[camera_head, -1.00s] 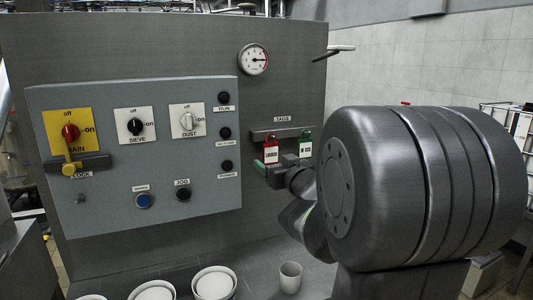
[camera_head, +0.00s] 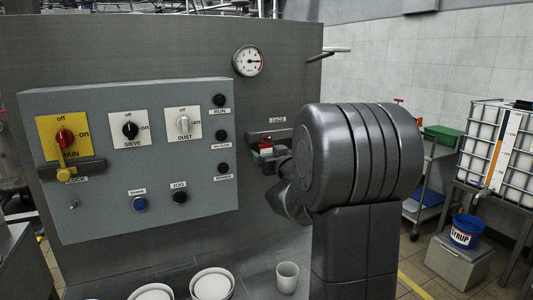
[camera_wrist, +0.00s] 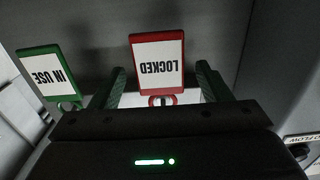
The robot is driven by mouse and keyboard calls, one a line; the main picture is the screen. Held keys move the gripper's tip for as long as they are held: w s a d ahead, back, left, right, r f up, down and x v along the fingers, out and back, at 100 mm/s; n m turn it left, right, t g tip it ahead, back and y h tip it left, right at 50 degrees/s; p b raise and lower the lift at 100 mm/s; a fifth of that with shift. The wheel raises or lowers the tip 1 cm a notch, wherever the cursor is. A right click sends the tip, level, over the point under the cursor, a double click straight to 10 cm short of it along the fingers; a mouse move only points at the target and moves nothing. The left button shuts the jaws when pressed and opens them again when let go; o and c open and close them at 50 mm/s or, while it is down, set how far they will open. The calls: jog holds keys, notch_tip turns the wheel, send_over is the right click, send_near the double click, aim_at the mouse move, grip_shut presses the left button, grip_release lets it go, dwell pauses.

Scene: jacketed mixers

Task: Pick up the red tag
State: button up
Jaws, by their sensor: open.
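The red tag (camera_head: 266,143) hangs at the tag rack (camera_head: 256,136) right of the control panel, partly hidden by my gripper in the head view. My gripper (camera_wrist: 160,72) is open, with one green-padded finger on each side of the red tag and visible gaps between. In the head view my gripper (camera_head: 263,157) is at the tag's lower part. A green tag (camera_wrist: 48,75) reading IN USE hangs to the left in the wrist view, outside the fingers.
The grey control panel (camera_head: 90,205) with knobs and buttons stands left of the rack. White bowls (camera_head: 212,284) and a cup (camera_head: 287,277) stand below. A blue bucket (camera_head: 466,231) and a white caged tank (camera_head: 488,140) are at the right.

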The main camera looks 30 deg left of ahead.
jog(key=c, duration=1.1)
jog(key=shift+o, duration=0.2)
jog(key=shift+r, duration=0.1)
